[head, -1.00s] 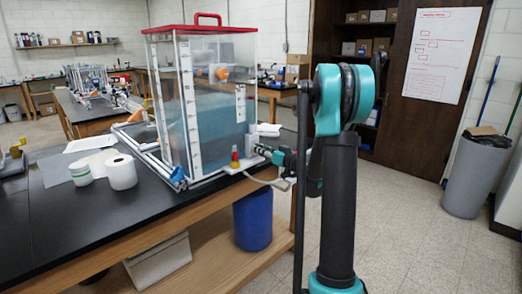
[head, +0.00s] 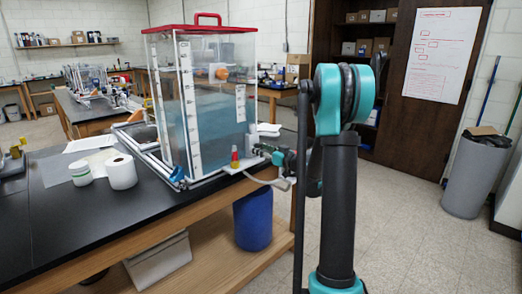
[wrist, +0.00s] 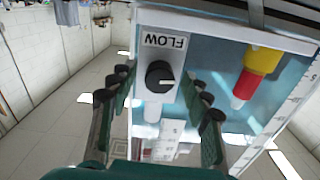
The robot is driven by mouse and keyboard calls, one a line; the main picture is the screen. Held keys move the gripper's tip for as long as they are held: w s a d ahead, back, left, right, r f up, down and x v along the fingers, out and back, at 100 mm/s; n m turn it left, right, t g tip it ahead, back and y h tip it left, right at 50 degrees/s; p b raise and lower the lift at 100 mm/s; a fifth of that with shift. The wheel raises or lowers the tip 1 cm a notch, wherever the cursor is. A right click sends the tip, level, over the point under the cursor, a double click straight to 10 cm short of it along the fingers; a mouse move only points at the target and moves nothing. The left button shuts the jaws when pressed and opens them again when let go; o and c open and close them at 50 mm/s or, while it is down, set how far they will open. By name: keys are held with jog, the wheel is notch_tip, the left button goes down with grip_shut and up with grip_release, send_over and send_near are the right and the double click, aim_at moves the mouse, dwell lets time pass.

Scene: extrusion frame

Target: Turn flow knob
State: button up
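The flow knob (wrist: 160,77) is a round black dial with a white pointer mark, on a white plate labelled FLOW (wrist: 164,40), upside down in the wrist view. The pointer faces right in that view. My gripper (wrist: 158,80) is open, with one dark finger on each side of the knob and visible gaps between. In the head view my gripper (head: 272,152) is at the lower right corner of the clear water tank (head: 212,120). The knob cannot be made out there.
A red and yellow fitting (head: 235,158) sits close beside the gripper; it also shows in the wrist view (wrist: 253,75). The tank stands on a black-topped bench (head: 90,215). A white paper roll (head: 122,172) is to the left. A blue bin (head: 252,218) is below.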

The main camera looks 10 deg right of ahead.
jog(key=v, duration=1.2)
dwell(6.8)
